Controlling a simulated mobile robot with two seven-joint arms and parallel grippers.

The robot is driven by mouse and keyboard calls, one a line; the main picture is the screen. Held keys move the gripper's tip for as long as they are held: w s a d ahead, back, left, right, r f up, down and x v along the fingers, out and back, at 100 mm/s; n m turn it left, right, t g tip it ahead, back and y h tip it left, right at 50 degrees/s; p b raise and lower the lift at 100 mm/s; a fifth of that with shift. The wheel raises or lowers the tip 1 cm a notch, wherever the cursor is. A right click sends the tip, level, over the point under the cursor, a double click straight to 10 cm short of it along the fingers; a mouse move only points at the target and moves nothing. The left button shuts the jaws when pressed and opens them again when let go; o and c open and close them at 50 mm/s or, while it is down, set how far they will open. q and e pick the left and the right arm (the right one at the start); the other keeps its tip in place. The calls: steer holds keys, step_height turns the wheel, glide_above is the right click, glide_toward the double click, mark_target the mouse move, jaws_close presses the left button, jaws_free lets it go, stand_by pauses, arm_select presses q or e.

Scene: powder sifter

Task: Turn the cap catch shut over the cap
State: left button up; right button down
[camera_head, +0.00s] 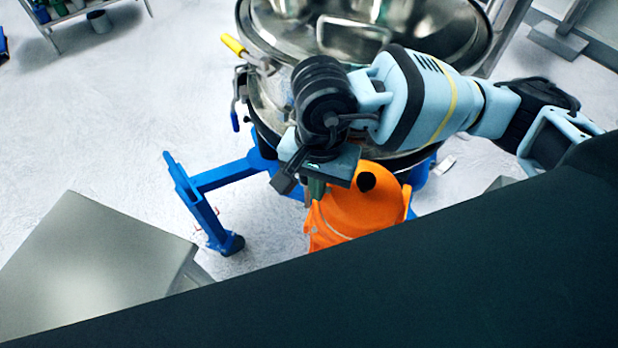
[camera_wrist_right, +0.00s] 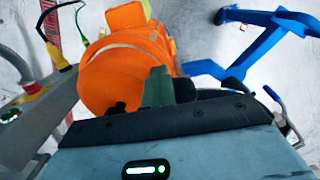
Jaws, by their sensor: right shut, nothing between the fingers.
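My right gripper (camera_head: 316,188) reaches in from the right over the front of the steel sifter (camera_head: 262,105). Its fingers are shut and empty, with their tips close to an orange cylindrical body (camera_head: 350,215); I cannot tell if they touch it. In the right wrist view the green fingertips (camera_wrist_right: 158,87) overlap the orange body's round face (camera_wrist_right: 115,80). A dark round spot (camera_head: 367,181) shows on the orange body. A lever with a blue tip (camera_head: 235,121) hangs at the sifter's left side. I cannot make out which part is the cap or its catch. My left gripper is out of view.
A blue frame (camera_head: 222,178) stands under the sifter. A yellow-handled part (camera_head: 233,44) sticks out at its upper left. A grey box (camera_head: 95,262) stands at the lower left.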

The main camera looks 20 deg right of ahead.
steer(key=shift+t, duration=0.5)
steer(key=r, duration=0.1)
steer(key=w+d+r, duration=0.1)
steer(key=r, duration=0.1)
steer(key=shift+w+d+r, duration=0.25)
steer(key=shift+w+d, duration=0.1)
steer(key=shift+s+d+r, duration=0.1)
steer(key=shift+s+d, duration=0.1)
steer(key=shift+d, duration=0.45)
steer(key=shift+r, duration=0.15)
steer(key=shift+a+r+p, duration=0.35)
steer(key=shift+a, duration=0.1)
steer(key=shift+s+r, duration=0.1)
steer(key=shift+r, duration=0.1)
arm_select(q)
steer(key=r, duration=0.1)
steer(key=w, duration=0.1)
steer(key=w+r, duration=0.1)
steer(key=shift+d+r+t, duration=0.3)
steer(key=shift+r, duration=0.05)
arm_select(e)
steer(key=shift+r, duration=0.25)
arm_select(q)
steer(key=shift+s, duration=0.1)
arm_select(e)
steer(key=shift+s+f, duration=0.1)
